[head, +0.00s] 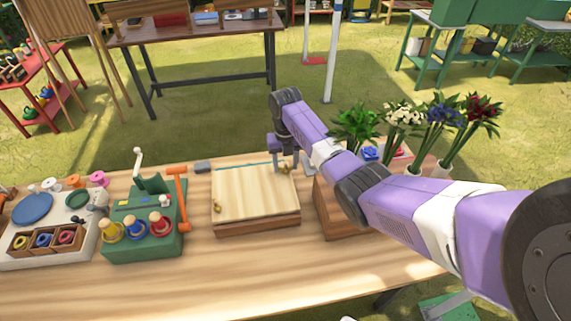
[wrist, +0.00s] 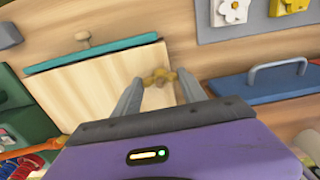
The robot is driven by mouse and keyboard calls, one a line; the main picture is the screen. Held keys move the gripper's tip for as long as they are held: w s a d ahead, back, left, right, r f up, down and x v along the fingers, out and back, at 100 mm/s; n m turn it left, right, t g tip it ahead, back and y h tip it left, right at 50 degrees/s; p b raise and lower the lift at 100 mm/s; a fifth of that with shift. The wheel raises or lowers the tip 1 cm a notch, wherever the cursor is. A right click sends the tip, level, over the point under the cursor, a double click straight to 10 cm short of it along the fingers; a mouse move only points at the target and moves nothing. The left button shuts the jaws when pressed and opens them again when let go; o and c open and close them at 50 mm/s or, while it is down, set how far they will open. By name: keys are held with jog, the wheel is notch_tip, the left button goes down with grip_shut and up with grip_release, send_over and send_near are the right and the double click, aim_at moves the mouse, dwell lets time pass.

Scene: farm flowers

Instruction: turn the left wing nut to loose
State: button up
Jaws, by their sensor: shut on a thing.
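A pale wooden board (head: 250,190) lies on a thicker wooden base on the workbench. A small brass wing nut (head: 216,208) sits at its front left corner, apart from my gripper. A second brass wing nut (wrist: 158,77) is between my fingertips near another corner of the board. My gripper (head: 284,168) reaches down at the board's back right in the head view. In the wrist view, my gripper (wrist: 157,84) has one finger on each side of that nut and is shut on it. The exact finger contact is small and partly hidden.
A turquoise strip (head: 260,163) runs along the board's back edge. A green block (head: 150,235) with colored rings stands at left. Vases of flowers (head: 441,169) stand at right, behind my arm. A blue lid with a handle (wrist: 270,82) lies to the right in the wrist view.

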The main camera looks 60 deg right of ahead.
jog(key=o, duration=1.4)
jog(key=shift+c, duration=0.2)
notch_tip(320, 180, up, 8)
jog(key=shift+f+b, duration=0.1)
jog(key=shift+b, duration=0.65)
